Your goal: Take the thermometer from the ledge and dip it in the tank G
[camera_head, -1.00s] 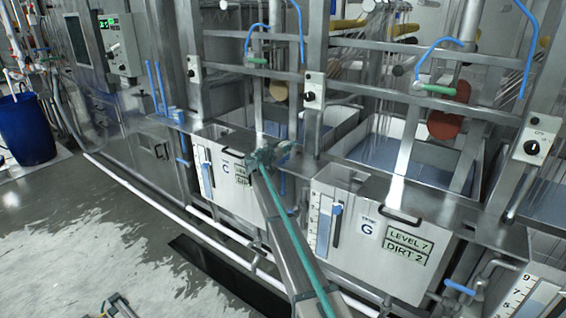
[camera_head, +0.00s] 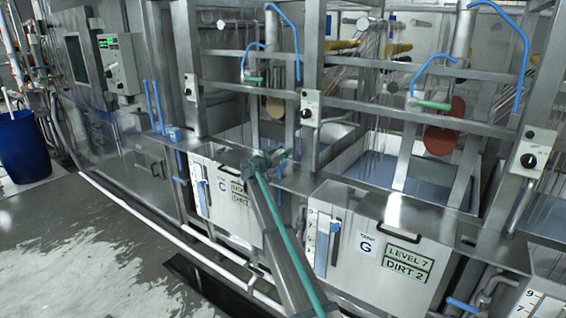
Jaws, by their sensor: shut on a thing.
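My gripper (camera_head: 272,158) is at the ledge (camera_head: 298,181) between tank C and tank G, seen from behind along my arm. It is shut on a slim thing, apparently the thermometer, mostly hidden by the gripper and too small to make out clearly. Tank G (camera_head: 345,275) is to the right of my gripper. Its steel front carries a "G" label and a plate reading "LEVEL 7, DIRT 2". Pale blue liquid (camera_head: 432,190) shows in the open basin behind the front.
Tank C (camera_head: 238,218) is left of my arm. Steel posts and crossbars (camera_head: 420,115) stand over the tanks, with blue bent pipes (camera_head: 525,60) and thin hanging strands. A control box (camera_head: 535,150) is at the right. The wet floor (camera_head: 90,250) at left is open.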

